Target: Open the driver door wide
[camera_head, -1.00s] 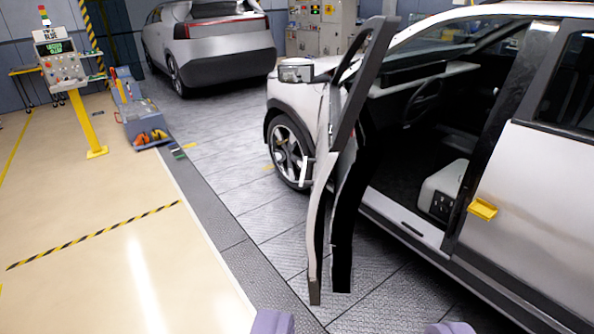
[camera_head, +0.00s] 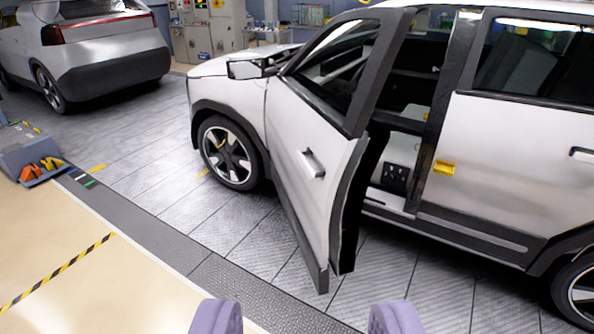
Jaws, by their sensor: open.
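The driver door (camera_head: 300,150) of the white car (camera_head: 235,95) stands swung out from the body, hinged near the front wheel. Its outer face, window frame and grey handle (camera_head: 311,164) show. Part of the cabin shows through the gap between the door's rear edge and the pillar. My gripper (camera_head: 305,318) shows at the bottom edge as two lilac fingers set wide apart. It is open and empty, and nothing is between the fingers. It appears apart from the door, which is farther ahead.
A grey car (camera_head: 100,50) stands at the back left. A tool bin (camera_head: 35,165) with orange items sits on the floor at the left edge. A yellow block (camera_head: 444,168) is on the car's side behind the door opening. The floor at front left is clear.

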